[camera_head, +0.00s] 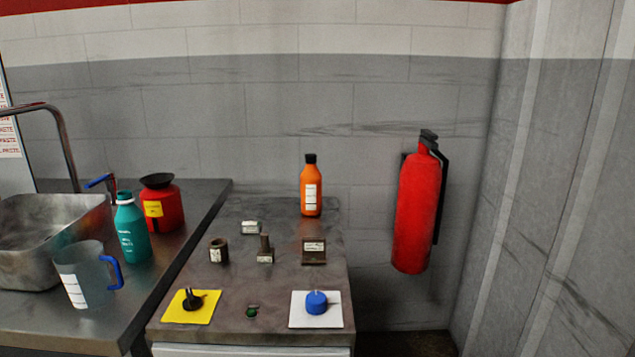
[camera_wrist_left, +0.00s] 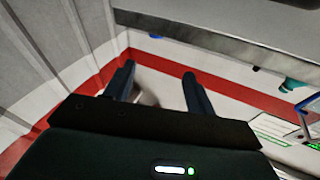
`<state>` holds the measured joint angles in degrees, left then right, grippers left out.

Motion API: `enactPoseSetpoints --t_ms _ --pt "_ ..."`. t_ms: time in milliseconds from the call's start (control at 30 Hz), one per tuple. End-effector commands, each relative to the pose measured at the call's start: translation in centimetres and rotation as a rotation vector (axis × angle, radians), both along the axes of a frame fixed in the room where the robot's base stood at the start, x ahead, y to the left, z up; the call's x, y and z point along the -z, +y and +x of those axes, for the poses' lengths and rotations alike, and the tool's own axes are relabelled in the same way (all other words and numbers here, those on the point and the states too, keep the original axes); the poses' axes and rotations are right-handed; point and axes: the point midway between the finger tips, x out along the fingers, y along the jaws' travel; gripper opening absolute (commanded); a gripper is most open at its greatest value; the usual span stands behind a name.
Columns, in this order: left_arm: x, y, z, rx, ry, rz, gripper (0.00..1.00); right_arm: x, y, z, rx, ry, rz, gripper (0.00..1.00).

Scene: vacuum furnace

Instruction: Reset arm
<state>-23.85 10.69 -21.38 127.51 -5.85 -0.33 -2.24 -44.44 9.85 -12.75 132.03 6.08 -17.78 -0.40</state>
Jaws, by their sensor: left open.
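My left gripper (camera_wrist_left: 157,88) shows in the left wrist view with its two dark fingers apart. Nothing is between the fingers; wall and a red band show behind them. Neither of my arms shows in the head view. My right gripper is in neither view.
A grey cabinet top (camera_head: 215,326) holds an orange bottle (camera_head: 311,192), several small metal parts, a yellow mat (camera_head: 172,313) and a white mat (camera_head: 302,322) with a blue knobbed piece (camera_head: 316,302). A sink (camera_head: 40,262), jug (camera_head: 85,275) and bottles stand left. A fire extinguisher (camera_head: 417,213) hangs right.

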Motion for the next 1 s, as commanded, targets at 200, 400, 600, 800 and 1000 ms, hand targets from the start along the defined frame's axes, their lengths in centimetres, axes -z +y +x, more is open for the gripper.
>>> enactPoseSetpoints --t_ms 200,400,600,800,1000 --pt "7.8 3.3 -4.0 -0.069 0.369 -0.047 0.55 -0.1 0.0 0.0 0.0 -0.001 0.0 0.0" --pt "12.6 5.4 -8.3 -0.112 0.624 -0.076 0.55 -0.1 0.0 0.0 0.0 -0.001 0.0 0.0" --pt "10.9 5.5 -8.2 -0.12 0.67 -0.041 0.55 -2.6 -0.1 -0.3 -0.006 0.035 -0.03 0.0" --pt "9.5 5.6 -8.1 -0.128 0.72 0.007 0.55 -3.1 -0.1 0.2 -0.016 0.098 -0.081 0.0" --pt "8.1 5.8 -8.2 -0.139 0.779 0.064 0.55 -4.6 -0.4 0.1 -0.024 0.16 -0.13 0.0"
